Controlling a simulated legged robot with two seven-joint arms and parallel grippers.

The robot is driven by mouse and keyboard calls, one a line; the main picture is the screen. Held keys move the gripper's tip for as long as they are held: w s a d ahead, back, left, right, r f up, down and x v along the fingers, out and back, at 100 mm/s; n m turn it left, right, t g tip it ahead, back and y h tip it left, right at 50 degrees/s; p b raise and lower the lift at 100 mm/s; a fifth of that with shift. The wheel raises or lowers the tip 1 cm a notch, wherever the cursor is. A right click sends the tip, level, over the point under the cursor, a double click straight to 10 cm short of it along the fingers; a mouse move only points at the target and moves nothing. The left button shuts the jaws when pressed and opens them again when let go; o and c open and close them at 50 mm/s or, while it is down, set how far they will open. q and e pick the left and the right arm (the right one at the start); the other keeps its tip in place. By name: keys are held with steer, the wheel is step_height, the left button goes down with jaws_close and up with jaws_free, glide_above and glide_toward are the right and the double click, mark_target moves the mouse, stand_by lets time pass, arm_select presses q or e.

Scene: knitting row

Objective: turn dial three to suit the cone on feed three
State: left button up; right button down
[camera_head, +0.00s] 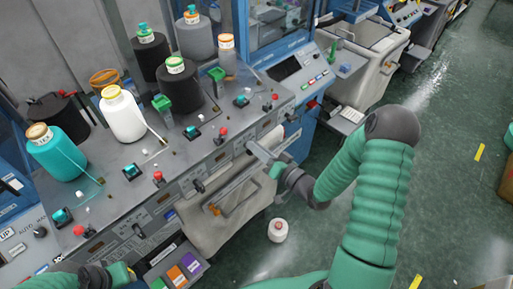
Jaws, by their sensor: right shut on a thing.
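My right gripper (259,154) reaches in from the right to the front panel of the grey machine (225,160). It is shut on a dial there, which its fingers mostly hide; I cannot read its number or setting. Other dark dials show on the panel farther left, one mid-panel (198,186) and one lower (137,230). Cones stand on the machine top: a teal cone (60,155), a white cone (123,118) and several black or grey ones. Their tags are too small to read, so I cannot tell which is on feed three. My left gripper (122,274) is at the bottom left, its jaws unclear.
Red-topped knobs and teal switches line the machine's front edge. A beige bin (215,222) hangs below the panel. A small white cone (278,230) stands on the green floor. Colored cards (178,272) sit low on the front. The floor to the right is open.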

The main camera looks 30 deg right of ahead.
steer(key=c, duration=1.5)
jaws_free()
steer(key=shift+f, duration=0.15)
steer(key=shift+o, duration=0.5)
steer(key=shift+d, duration=0.1)
steer(key=b+v, duration=0.1)
steer(key=v, duration=1.5)
steer(key=shift+s+d, duration=0.25)
steer(key=shift+s, duration=0.1)
